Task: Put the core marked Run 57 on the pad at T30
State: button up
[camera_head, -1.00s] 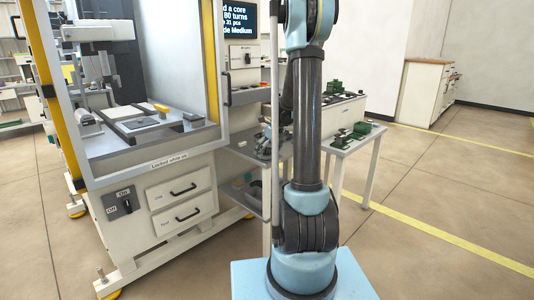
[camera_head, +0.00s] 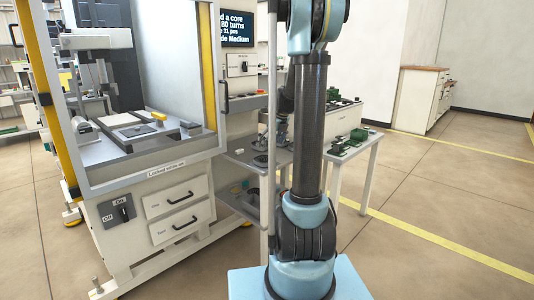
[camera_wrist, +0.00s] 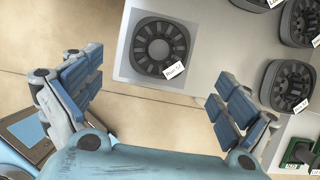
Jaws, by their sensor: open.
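A dark round slotted core (camera_wrist: 158,45) with a white tag that seems to read Run 57 lies flat on a grey square pad (camera_wrist: 124,62) at the corner of a pale tabletop in the wrist view. My gripper (camera_wrist: 157,92) is open and empty, its blue-padded fingers wide apart on the near side of the core and not touching it. In the head view my gripper (camera_head: 282,132) is partly hidden behind my arm, above a grey side table with a dark core (camera_head: 261,160) on it. No T30 marking is legible.
Several other tagged cores (camera_wrist: 287,86) stand to the right in the wrist view, with a green part (camera_wrist: 300,151) at the lower right. The grey machine enclosure (camera_head: 150,165) is left of the side table. A table with green parts (camera_head: 345,145) is to the right.

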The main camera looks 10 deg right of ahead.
jog(key=s+a+r+n+h, duration=0.1)
jog(key=s+a+n, duration=0.1)
jog(key=s+n, duration=0.8)
jog(key=s+a+r+n, duration=0.1)
jog(key=s+n, duration=0.4)
jog(key=s, duration=0.9)
jog(key=s+f+n, duration=0.5)
jog(key=s+n, duration=0.2)
jog(key=s, duration=0.1)
jog(key=s+f+n+g+h, duration=0.1)
jog(key=s+f+n, duration=0.3)
jog(key=s+n, duration=0.3)
jog(key=shift+s+d+f+h, duration=0.2)
jog(key=shift+s+f+h, duration=0.15)
jog(key=shift+s, duration=0.6)
